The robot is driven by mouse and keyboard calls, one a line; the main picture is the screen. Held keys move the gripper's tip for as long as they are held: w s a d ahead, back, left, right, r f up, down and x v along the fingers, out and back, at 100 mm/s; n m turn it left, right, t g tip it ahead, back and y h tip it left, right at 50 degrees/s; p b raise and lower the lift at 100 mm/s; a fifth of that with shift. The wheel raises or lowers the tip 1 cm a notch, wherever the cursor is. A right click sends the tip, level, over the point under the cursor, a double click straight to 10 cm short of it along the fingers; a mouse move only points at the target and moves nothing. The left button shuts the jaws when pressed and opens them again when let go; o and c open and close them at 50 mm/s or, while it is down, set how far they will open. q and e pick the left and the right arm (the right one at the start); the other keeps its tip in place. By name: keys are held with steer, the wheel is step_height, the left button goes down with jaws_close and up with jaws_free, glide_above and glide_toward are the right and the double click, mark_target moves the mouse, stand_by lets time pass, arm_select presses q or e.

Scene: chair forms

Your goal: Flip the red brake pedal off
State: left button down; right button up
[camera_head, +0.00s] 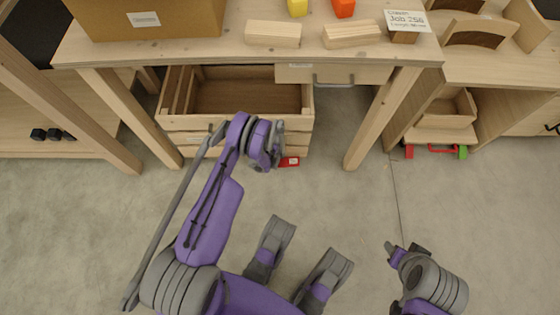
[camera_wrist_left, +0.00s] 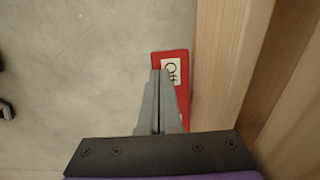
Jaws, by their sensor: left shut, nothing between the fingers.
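The red brake pedal (camera_head: 289,161) is low at the front right corner of the wooden drawer unit, partly hidden by my left wrist in the head view. In the left wrist view the red pedal (camera_wrist_left: 182,64) carries a white label reading "Off". My left gripper (camera_wrist_left: 160,75) is shut and empty. Its fingertips overlap the pedal's left edge near the label; I cannot tell whether they touch it. The fingers hide part of the pedal. In the head view part of my right arm shows at the lower right, but no fingers can be made out.
The open wooden drawer unit (camera_head: 307,115) stands under the table (camera_head: 225,56). A wooden upright (camera_wrist_left: 225,70) is close to the right of the pedal. Table legs (camera_head: 375,130) stand to the right. Another stand has red and green parts (camera_head: 443,148) below. The grey floor in front is mostly clear.

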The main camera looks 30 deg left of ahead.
arm_select(q)
steer(key=shift+a, duration=0.1)
step_height(320, 180, up, 8)
steer(key=p, duration=0.2)
steer(key=shift+f, duration=0.25)
steer(key=shift+s, duration=0.15)
stand_by(0.4)
